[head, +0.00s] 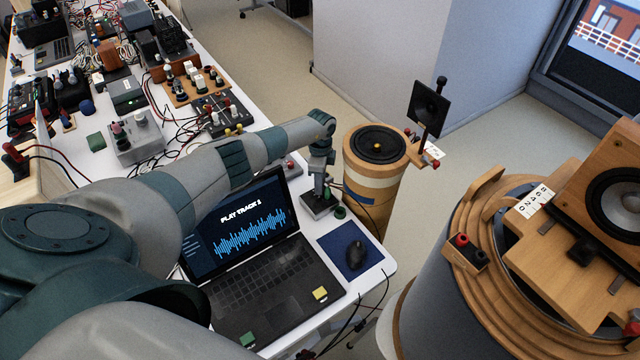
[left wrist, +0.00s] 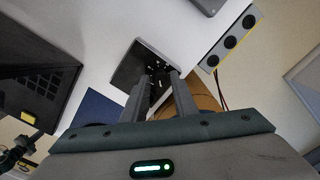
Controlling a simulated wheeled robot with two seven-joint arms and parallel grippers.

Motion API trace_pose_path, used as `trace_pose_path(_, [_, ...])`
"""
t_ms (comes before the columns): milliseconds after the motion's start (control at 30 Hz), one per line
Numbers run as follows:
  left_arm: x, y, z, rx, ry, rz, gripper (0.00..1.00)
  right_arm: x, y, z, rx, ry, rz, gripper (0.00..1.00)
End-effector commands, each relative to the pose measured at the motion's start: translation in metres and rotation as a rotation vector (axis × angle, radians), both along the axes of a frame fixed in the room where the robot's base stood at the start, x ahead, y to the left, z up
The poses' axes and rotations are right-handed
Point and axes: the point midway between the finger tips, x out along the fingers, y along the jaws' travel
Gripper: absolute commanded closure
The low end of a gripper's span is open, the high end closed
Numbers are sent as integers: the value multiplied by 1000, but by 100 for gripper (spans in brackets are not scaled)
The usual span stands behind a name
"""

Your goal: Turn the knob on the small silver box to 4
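My left gripper (head: 320,188) points down over a small grey box (head: 318,207) at the table's right end, beyond the laptop. In the left wrist view the box's dark grey top (left wrist: 128,68) has small pale marks, and my left gripper (left wrist: 160,76) is over its right part. The fingers stand apart, with a gap between them. The knob is mostly hidden by the fingers, and I cannot tell whether they touch it. The number it points to is not readable. A green bit shows by the fingertips in the head view. My right gripper is in neither view.
The open laptop (head: 275,288) reads "PLAY TRACK 1". A mouse (head: 356,255) lies on a blue pad. A wooden column (head: 368,190) stands just right of the table. A grey box with three dark round parts (left wrist: 235,38) is nearby. Cluttered electronics fill the table's far end.

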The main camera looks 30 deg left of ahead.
Motion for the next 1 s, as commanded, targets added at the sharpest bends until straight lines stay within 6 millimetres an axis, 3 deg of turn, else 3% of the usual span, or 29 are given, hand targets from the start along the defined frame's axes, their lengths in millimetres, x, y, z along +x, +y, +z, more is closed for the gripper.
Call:
trace_pose_path(200, [-1,0,-12,1,0,0,74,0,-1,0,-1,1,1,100])
trace_pose_path(533, [-1,0,-13,1,0,0,74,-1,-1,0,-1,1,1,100])
trace_pose_path(667, [-1,0,-13,1,0,0,100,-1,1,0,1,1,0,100])
trace_pose_path(1000, [-1,0,-13,1,0,-20,100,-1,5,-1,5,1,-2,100])
